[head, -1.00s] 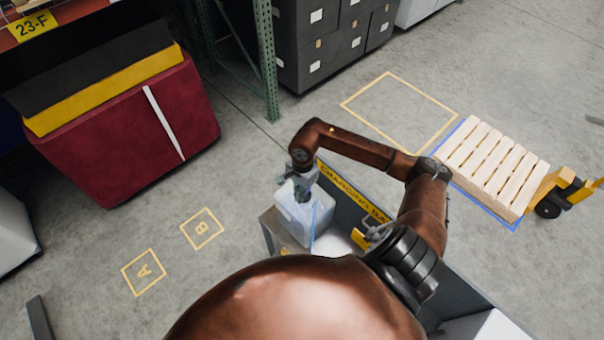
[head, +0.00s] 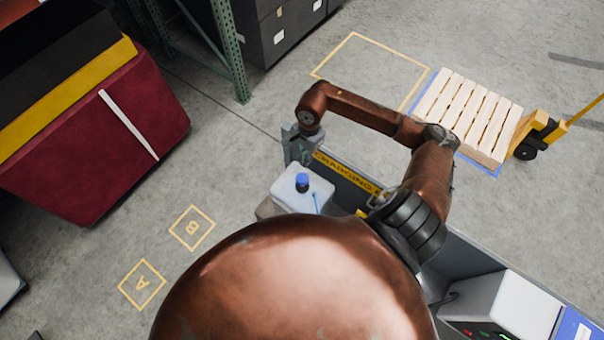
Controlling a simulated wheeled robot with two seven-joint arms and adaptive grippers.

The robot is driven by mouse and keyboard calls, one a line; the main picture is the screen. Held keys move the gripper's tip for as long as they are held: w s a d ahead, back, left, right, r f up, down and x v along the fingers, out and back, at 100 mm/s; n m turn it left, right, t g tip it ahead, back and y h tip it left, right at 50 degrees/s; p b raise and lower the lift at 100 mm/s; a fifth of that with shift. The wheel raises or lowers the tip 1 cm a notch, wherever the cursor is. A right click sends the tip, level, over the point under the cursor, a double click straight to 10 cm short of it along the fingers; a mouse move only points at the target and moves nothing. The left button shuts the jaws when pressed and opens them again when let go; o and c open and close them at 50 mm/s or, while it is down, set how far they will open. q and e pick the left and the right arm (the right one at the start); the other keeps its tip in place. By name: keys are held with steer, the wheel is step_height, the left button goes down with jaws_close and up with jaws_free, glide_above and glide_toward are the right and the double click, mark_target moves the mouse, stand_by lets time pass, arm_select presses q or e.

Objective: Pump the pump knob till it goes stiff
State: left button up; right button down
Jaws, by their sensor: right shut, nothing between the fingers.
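The pump knob (head: 302,179) is a small blue cap on a dark neck, on top of a pale, whitish container (head: 286,194). The knob stands uncovered. My right gripper (head: 301,158) is just beyond the container in the head view, above the knob in the picture and apart from it. It is shut and empty; its fingertips are small and hard to make out. My large copper-coloured body hides the near side of the container's stand. My left gripper is not in view.
A grey bay with a yellow lettered edge (head: 345,174) runs right of the container. A wooden pallet (head: 470,115) on a yellow pallet jack stands at the right. A dark red strapped tote (head: 95,140) is at the left. The floor squares A and B are clear.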

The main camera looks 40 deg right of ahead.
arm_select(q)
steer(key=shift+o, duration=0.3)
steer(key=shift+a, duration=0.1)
arm_select(e)
steer(key=shift+s+d, duration=0.1)
steer(key=shift+s, duration=0.05)
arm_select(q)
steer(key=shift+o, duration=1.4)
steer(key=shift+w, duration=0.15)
arm_select(e)
steer(key=shift+f, duration=0.55)
steer(key=b, duration=0.2)
glide_above(303, 176)
steer(key=f, duration=0.4)
steer(key=shift+d, duration=0.25)
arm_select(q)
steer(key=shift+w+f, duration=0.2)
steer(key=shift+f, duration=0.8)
arm_select(e)
steer(key=shift+f, duration=0.95)
